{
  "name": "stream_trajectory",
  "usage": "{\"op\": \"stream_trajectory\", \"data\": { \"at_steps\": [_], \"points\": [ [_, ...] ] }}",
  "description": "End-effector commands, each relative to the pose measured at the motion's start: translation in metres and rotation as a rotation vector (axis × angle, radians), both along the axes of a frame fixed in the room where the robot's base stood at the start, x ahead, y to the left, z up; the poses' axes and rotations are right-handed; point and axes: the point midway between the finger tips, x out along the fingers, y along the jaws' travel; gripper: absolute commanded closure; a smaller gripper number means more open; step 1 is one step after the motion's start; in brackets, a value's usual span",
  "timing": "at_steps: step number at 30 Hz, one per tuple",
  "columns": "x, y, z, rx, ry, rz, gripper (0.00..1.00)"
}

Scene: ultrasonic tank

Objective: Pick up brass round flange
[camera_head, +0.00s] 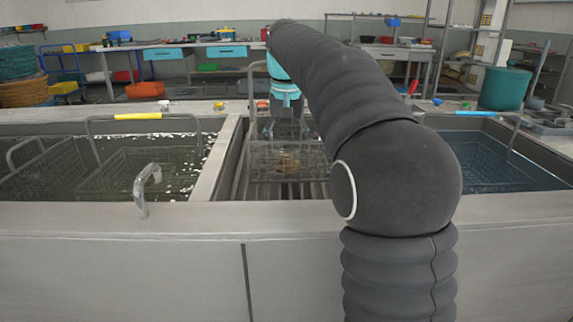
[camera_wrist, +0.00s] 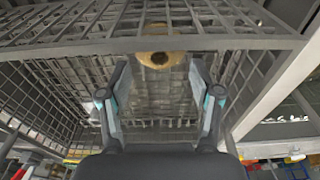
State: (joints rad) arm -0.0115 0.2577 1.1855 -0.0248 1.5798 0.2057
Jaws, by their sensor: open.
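The brass round flange (camera_wrist: 159,58) lies inside a wire basket, near the top middle of the wrist view, with a dark hole at its centre. A basket bar hides part of it. In the head view a small brass-coloured shape (camera_head: 287,163) shows through the mesh of the basket (camera_head: 262,176). My gripper (camera_wrist: 160,80) is open and empty, its two fingers pointing toward the flange and spread to either side of it. In the head view my gripper (camera_head: 286,132) hangs above the basket, partly hard to make out.
The basket rests in the middle tank on metal bars (camera_head: 300,190). The left tank (camera_head: 180,180) and right tank (camera_head: 480,165) hold liquid and other baskets. A bent metal handle (camera_head: 146,182) stands at the left front rim. The basket's wire walls and rim surround my fingers closely.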

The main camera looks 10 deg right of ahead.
Motion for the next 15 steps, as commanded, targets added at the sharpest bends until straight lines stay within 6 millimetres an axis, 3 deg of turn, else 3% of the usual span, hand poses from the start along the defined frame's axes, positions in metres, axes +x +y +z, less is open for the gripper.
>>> {"op": "stream_trajectory", "data": {
  "at_steps": [6, 15],
  "points": [
    [0.001, -0.001, -0.026, 0.000, 0.002, 0.000, 0.36],
    [0.002, -0.001, -0.031, 0.000, 0.000, 0.000, 0.36]
  ]
}}
